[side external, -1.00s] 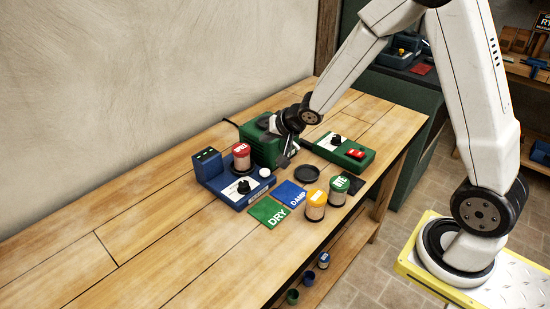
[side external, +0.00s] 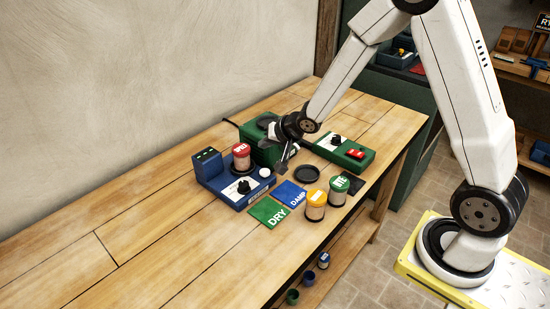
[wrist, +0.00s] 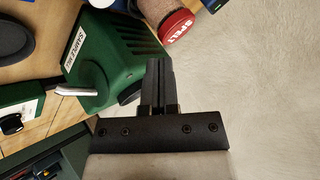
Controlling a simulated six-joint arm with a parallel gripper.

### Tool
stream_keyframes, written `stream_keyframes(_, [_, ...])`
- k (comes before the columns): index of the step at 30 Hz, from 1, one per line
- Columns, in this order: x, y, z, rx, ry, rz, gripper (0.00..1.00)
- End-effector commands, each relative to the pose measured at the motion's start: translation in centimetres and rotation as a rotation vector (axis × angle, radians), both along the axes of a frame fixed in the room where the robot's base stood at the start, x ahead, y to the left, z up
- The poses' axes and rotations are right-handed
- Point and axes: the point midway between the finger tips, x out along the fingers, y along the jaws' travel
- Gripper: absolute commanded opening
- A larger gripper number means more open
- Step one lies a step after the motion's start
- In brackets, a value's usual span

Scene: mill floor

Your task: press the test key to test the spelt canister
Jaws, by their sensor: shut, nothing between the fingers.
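The spelt canister (side external: 241,157) has a red lid and stands upright on the blue tester (side external: 235,196). Its red lid (wrist: 177,24) also shows at the top of the wrist view. The tester has a black knob, a small display with green lights, and a white round button (side external: 265,173) at its right end, which looks like the test key. My gripper (side external: 282,170) is shut and empty. It is just right of the white button and apart from it, in front of the green mill. In the wrist view its fingers (wrist: 157,66) point towards the canister side.
The green sample mill (side external: 259,149) stands close behind my gripper. A green box (side external: 344,152) with a red switch lies to the right. Green DRY (side external: 268,212) and blue DAMP (side external: 290,195) mats, yellow (side external: 315,204) and green (side external: 338,190) canisters are in front. The table's left is clear.

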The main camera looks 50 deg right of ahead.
Motion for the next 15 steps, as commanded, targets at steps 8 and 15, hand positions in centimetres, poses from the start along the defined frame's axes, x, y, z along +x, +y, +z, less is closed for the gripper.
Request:
stream_keyframes(8, [-0.1,0.0,-3.1,0.000,0.004,0.001,0.00])
stream_keyframes(15, [0.0,0.0,-5.3,0.001,0.002,0.000,0.00])
